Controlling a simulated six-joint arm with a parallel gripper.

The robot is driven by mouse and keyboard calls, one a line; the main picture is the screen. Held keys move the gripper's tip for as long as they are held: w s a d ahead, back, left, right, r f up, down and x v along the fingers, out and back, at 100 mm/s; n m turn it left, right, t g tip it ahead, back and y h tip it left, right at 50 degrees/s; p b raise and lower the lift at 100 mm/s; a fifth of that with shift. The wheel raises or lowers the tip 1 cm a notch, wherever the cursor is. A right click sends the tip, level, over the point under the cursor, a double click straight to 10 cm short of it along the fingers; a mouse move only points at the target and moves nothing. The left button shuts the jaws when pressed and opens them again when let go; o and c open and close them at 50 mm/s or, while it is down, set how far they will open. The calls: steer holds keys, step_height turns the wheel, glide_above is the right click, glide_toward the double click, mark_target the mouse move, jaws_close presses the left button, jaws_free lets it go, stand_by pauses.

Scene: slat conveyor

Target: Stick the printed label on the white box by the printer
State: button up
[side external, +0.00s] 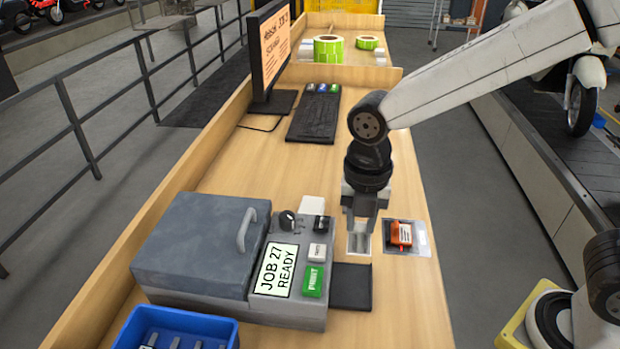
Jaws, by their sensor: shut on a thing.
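The printer (198,240) is a grey machine with a handled lid, a display reading "JOB 27 READY" and a green PRINT button. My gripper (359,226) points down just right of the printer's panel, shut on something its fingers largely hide. A pale, square, grey-centred piece (359,244) shows at and below the fingertips; I cannot tell whether it is the label or whether it touches the bench. A small white block (312,206) is at the printer's back right corner; it may be the white box. No printing can be read on either.
A red-orange item (401,234) lies on a clear or white sheet right of my gripper. A black pad (351,286) sits before the printer's right side. A blue bin (178,328) is front left.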

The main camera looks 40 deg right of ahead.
step_height(320, 180, up, 4)
steer(key=shift+f, duration=0.1)
steer(key=shift+w+r, duration=0.2)
steer(key=shift+w, duration=0.05)
steer(key=w+d, duration=0.1)
steer(key=w, duration=0.8)
glide_above(314, 199)
steer(key=shift+m, duration=0.3)
steer(key=shift+a+f, duration=0.1)
steer(key=shift+f, duration=2.85)
steer(key=shift+f, duration=0.25)
steer(key=shift+f, duration=2.8)
steer(key=shift+f, duration=0.6)
